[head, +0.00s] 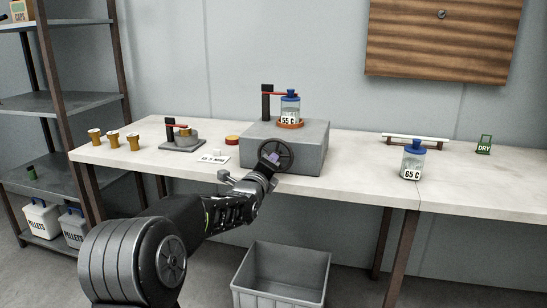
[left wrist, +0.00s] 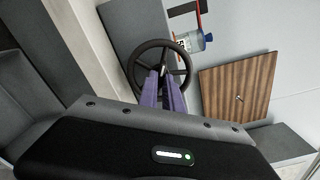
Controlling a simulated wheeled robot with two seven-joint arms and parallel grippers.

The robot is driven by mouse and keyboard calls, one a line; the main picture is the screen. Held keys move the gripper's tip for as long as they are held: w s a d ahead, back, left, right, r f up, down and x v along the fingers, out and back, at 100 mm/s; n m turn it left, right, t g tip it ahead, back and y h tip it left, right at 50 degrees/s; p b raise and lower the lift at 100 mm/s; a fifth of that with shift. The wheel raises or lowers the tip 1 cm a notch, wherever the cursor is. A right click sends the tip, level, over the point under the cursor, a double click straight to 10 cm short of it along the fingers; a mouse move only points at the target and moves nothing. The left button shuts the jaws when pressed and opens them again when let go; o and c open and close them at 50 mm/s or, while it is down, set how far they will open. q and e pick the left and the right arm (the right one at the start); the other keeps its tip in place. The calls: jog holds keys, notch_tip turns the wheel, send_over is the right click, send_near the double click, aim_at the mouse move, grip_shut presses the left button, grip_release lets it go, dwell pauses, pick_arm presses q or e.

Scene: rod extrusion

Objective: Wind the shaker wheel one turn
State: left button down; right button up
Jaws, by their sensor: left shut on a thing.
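The shaker is a grey box (head: 305,140) on the table with a dark spoked wheel (head: 289,151) on its front face. A jar with a blue cap and a "55 C" label (head: 290,108) stands on an orange base on top of the box, under a red arm. My left gripper (head: 270,160) is at the wheel. In the left wrist view its purple fingers (left wrist: 163,88) are shut at the wheel's middle, with the wheel rim (left wrist: 140,50) around their tips. The exact part gripped is hidden. My right gripper is in neither view.
A "65 C" jar (head: 412,160) stands to the right by a white rail (head: 415,138). A green "DRY" sign (head: 484,145) is farther right. Brown cups (head: 113,140) and a small press (head: 183,139) are left. A grey bin (head: 282,275) stands below the table's front edge.

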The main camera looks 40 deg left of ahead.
pick_arm(q)
jog(key=shift+m, duration=1.1)
jog(key=shift+m, duration=1)
jog(key=shift+m+p, duration=0.4)
jog(key=shift+m, duration=0.6)
jog(key=shift+m, duration=1)
